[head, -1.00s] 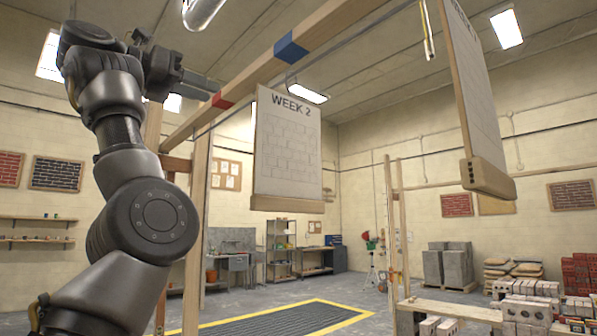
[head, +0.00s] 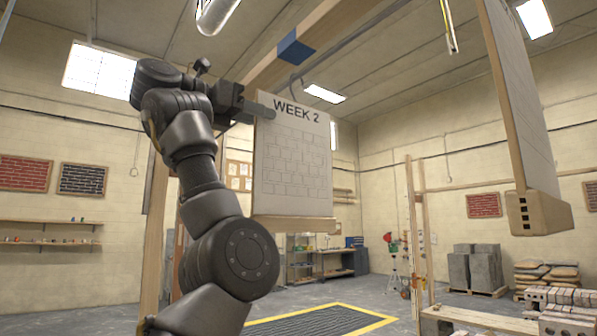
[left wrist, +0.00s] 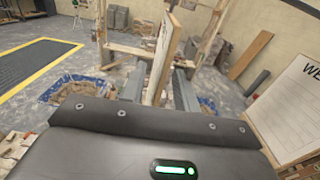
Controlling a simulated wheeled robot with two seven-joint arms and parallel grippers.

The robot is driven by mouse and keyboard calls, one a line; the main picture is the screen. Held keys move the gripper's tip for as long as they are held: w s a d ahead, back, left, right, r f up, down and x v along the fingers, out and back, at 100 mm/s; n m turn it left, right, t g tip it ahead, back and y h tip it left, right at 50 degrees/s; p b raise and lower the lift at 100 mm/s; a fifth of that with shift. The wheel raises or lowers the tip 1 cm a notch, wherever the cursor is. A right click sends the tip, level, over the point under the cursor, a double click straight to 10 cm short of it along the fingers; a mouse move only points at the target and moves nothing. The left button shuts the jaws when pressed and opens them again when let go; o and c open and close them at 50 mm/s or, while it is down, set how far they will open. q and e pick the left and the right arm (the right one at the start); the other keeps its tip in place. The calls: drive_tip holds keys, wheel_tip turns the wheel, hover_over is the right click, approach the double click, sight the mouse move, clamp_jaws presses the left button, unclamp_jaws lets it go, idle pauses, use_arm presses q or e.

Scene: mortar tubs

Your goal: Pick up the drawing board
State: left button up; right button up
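The drawing board marked WEEK 2 (head: 293,160) hangs upright from a hook under the wooden beam in the head view. It has a pale face with a brick pattern and a wooden ledge at its bottom. My left gripper (head: 262,112) is at its upper left edge, with one finger overlapping the face. In the left wrist view the fingers (left wrist: 158,88) stand apart, with the board (left wrist: 163,55) seen edge-on between them. Contact with the board cannot be made out. My right gripper is not in view.
The beam (head: 340,28) with a blue band (head: 295,48) runs above the board. Another hanging board (head: 518,100) is at the right. A yellow-edged floor mat (head: 320,322), grey blocks (head: 475,268) and sacks (head: 545,275) lie beyond.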

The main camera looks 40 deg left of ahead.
sight(297, 147)
use_arm(q)
drive_tip(key=p+x, duration=0.4)
drive_tip(key=shift+w+d, duration=0.15)
drive_tip(key=shift+w, duration=0.15)
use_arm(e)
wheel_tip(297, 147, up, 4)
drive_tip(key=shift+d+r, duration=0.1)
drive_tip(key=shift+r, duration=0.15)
use_arm(q)
drive_tip(key=shift+c, duration=0.4)
drive_tip(key=shift+w, duration=0.1)
clamp_jaws()
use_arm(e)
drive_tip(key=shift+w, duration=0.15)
